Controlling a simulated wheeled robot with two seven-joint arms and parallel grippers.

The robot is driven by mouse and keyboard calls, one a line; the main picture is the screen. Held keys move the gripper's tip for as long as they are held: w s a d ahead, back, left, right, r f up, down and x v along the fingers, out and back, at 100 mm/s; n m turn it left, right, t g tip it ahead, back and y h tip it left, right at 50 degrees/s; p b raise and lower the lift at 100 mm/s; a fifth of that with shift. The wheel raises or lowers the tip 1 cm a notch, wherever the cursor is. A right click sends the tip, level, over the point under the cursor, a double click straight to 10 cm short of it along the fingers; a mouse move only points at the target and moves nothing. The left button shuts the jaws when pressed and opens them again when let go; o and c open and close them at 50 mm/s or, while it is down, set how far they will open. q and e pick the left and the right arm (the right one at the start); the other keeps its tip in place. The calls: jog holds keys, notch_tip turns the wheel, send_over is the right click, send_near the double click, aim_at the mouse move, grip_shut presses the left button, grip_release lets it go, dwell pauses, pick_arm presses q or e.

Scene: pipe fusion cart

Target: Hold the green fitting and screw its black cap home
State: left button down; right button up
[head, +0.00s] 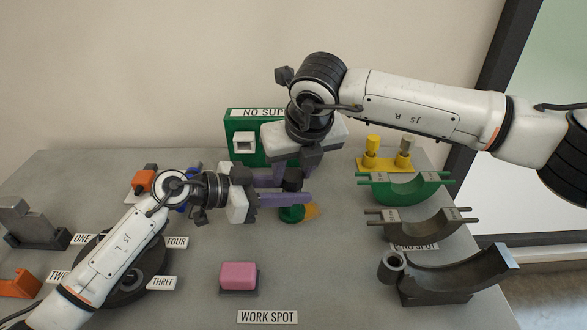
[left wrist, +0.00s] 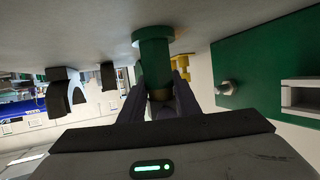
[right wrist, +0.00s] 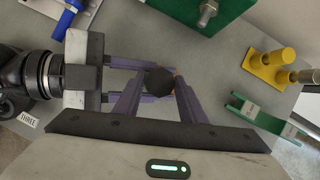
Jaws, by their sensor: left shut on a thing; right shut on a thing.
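The green fitting (head: 292,214) stands upright on the table near its middle. In the left wrist view it is a green post (left wrist: 153,62) with a wider round foot and a brass-coloured band. My left gripper (head: 297,199) comes in from the left and is shut on the fitting, one finger on each side. The black cap (head: 291,178) is at the top of the fitting; it shows as a dark round top in the right wrist view (right wrist: 159,80). My right gripper (right wrist: 158,84) is above the left one and shut on the cap. The thread is hidden.
A green panel (head: 277,159) stands close behind the fitting. A yellow stand (head: 385,163), a green half-ring cradle (head: 410,190) and grey cradles (head: 418,225) are at right. A pink block (head: 238,275) lies in front. A dark round tray (head: 126,292) is at left.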

aim_at(291, 181)
jog(key=shift+s+f, duration=0.25)
jog(key=shift+f, duration=0.5)
jog(key=shift+s+a+h, duration=0.1)
jog(key=shift+a+h, duration=0.05)
jog(key=shift+h, duration=0.45)
jog(key=shift+c, duration=0.7)
jog(key=shift+s, duration=0.1)
jog(key=shift+f+g, duration=0.3)
jog(key=shift+f, duration=0.4)
dwell(0.3)
jog(key=o, duration=1.3)
jog(key=shift+o, duration=0.2)
jog(key=shift+a, duration=0.1)
jog(key=shift+r, duration=2.35)
jog(key=shift+w, duration=0.2)
